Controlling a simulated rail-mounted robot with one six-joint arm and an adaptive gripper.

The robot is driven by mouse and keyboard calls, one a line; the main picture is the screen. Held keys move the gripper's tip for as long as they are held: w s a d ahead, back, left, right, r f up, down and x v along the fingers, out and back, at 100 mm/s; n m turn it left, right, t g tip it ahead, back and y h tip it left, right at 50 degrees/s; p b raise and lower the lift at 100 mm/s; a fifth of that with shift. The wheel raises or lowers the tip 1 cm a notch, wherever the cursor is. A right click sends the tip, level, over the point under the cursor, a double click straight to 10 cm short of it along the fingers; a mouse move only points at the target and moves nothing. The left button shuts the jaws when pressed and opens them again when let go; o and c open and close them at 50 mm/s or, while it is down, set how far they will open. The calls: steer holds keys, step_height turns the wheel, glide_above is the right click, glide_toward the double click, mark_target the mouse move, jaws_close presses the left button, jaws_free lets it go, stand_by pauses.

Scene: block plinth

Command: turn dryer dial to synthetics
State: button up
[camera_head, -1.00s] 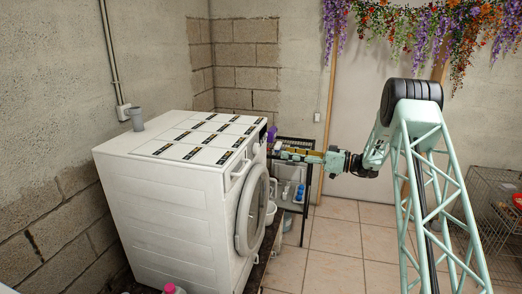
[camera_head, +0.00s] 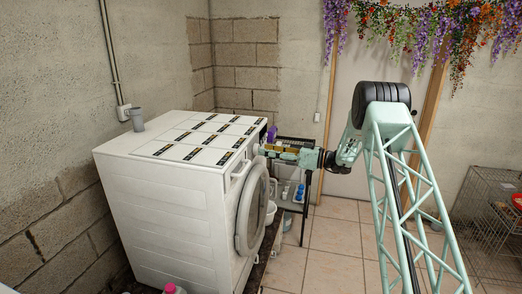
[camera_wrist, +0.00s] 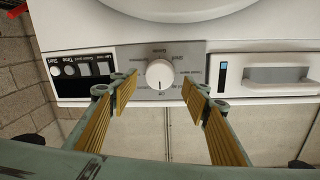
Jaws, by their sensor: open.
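The white dryer (camera_head: 180,190) stands at the left in the head view. Its round white dial (camera_wrist: 160,73) is in the middle of the upside-down grey panel in the wrist view, with a dark pointer line towards the picture's bottom, near a label that seems to read "Off". The other labels are too small to read surely. My gripper (camera_wrist: 160,83) is open, its yellow-padded fingers spread to either side of the dial with gaps left. In the head view, my gripper (camera_head: 261,150) is at the dryer's upper front edge; the dial is hidden there.
The round dryer door (camera_head: 250,215) is below the panel. A dark rack (camera_head: 295,185) stands behind my gripper.

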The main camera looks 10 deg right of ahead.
mark_target(256, 149)
steer(key=shift+x, duration=1.55)
steer(key=shift+c, duration=0.4)
steer(key=c, duration=0.8)
